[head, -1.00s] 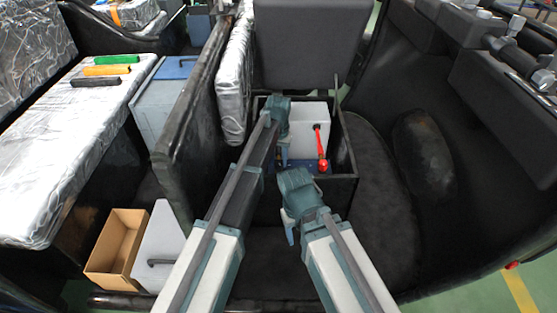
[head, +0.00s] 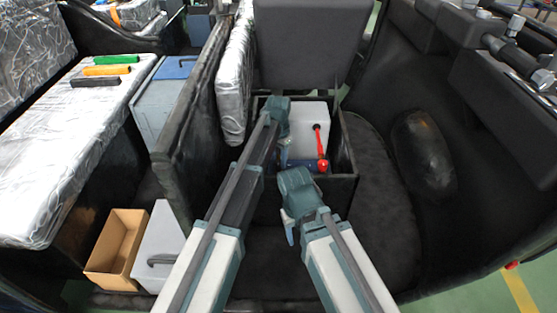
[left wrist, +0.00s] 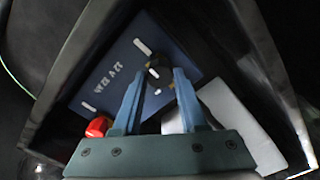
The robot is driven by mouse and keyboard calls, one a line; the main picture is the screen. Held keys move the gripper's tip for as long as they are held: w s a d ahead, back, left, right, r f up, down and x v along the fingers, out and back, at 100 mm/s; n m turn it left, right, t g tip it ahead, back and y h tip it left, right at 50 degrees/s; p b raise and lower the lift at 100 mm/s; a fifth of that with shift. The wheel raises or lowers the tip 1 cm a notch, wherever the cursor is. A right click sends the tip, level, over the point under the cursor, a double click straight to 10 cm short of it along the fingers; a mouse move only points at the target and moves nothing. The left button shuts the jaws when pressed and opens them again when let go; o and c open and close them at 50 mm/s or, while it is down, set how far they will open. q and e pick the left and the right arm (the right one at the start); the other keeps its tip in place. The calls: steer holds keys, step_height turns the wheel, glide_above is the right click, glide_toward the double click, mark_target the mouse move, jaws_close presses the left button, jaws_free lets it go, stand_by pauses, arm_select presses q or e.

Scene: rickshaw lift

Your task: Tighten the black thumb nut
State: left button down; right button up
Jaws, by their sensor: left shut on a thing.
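The black thumb nut (left wrist: 157,76) stands on a dark blue panel (left wrist: 118,62) with white lettering and pale marks, inside a black box, in the left wrist view. My left gripper (left wrist: 158,80) has its blue fingers on either side of the nut, shut on it. In the head view, my left gripper (head: 284,158) reaches down into the open black box (head: 345,183), and the nut is hidden there. My right gripper (head: 290,230) hangs in front of the box, away from the nut. Its finger gap cannot be made out.
A red lever (head: 320,143) with a round knob stands close to the right of my left gripper, by a white block (head: 307,118). A black upright panel (head: 190,125) rises at left. An open cardboard box (head: 117,245) stands at lower left. The dark floor at right is clear.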

mark_target(278, 162)
arm_select(q)
steer(key=shift+c, duration=2.2)
jaws_free()
step_height(278, 162, up, 14)
steer(key=p, duration=1.3)
steer(key=shift+p, duration=0.4)
steer(key=shift+f, duration=0.15)
